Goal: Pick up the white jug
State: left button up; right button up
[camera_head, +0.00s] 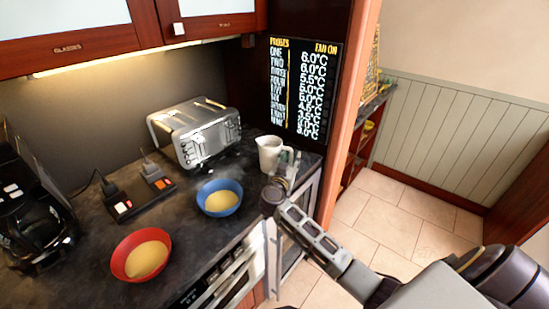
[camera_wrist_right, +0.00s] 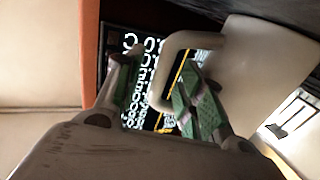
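The white jug (camera_head: 268,152) stands upright on the dark counter near its right end, with its handle toward the right. My right gripper (camera_head: 287,170) is at the handle side of the jug, over the counter's right edge. In the right wrist view the jug's body (camera_wrist_right: 262,68) fills the upper right and its handle loops left. My right gripper (camera_wrist_right: 160,90) is open there. The handle's outer bar shows between the two fingers, and the right finger appears in front of the loop opening. Whether a finger touches the handle I cannot tell. My left gripper is not in view.
A blue bowl (camera_head: 219,207) and a red bowl (camera_head: 141,269) stand left of the jug. A steel toaster (camera_head: 195,132) is behind them. A dark display panel (camera_head: 300,90) rises behind the jug. Tiled floor (camera_head: 390,230) lies open to the right.

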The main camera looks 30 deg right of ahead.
jog(key=shift+c, duration=0.4)
grip_shut()
jog(key=shift+r, duration=0.1)
